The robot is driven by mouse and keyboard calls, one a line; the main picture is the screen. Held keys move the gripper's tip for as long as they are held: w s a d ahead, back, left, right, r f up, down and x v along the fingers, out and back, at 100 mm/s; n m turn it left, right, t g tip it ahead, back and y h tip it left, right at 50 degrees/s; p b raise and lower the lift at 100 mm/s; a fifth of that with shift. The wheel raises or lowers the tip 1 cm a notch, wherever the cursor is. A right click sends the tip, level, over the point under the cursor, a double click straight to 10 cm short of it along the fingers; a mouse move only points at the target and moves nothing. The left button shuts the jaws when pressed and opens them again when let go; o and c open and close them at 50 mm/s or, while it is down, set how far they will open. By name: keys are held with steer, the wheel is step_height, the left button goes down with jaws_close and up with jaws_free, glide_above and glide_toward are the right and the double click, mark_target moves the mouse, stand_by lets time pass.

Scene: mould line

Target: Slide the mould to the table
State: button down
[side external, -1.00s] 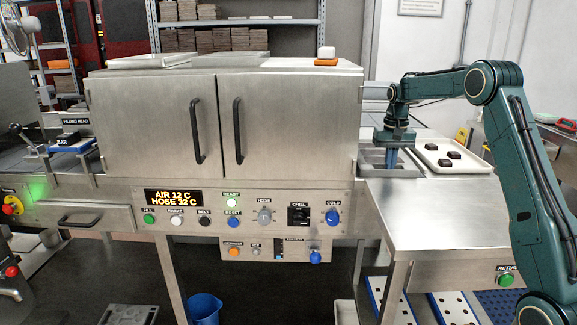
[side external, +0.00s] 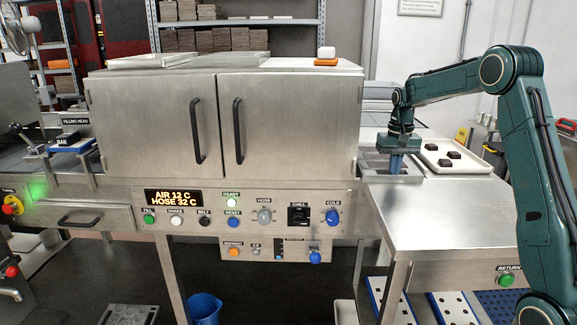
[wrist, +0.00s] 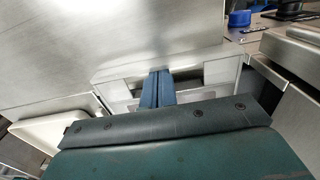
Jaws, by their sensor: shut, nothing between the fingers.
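The mould (side external: 414,179) is a shallow grey frame with pockets, lying at the right end of the cabinet line beside the steel table (side external: 455,215). In the wrist view the mould (wrist: 225,70) shows pale recesses on both sides of my fingers. My gripper (side external: 396,168) points down at the mould, its blue fingers together and holding nothing. The fingertips (wrist: 157,86) reach into or against the mould's middle; I cannot tell which. The gripper body hides part of the mould in both views.
A white tray (side external: 483,172) with several dark chocolates (side external: 454,155) stands at the table's back right. The steel cabinet (side external: 290,130) rises close on the left of my gripper. The front of the table is clear. A green return button (side external: 505,280) is on its front face.

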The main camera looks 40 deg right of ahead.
mark_target(429, 239)
steer(key=s+a, duration=1.8)
steer(key=s, duration=0.1)
steer(key=shift+a, duration=0.4)
steer(key=shift+w+r, duration=0.1)
step_height(429, 239, up, 10)
stand_by(0.8)
steer(key=s+a+f+n+t, duration=0.1)
steer(key=s+a+n+t, duration=0.4)
steer(key=a+n, duration=0.4)
steer(key=shift+a+f+t, duration=0.25)
steer(key=shift+f+t, duration=0.05)
steer(key=shift+f, duration=0.05)
stand_by(1.1)
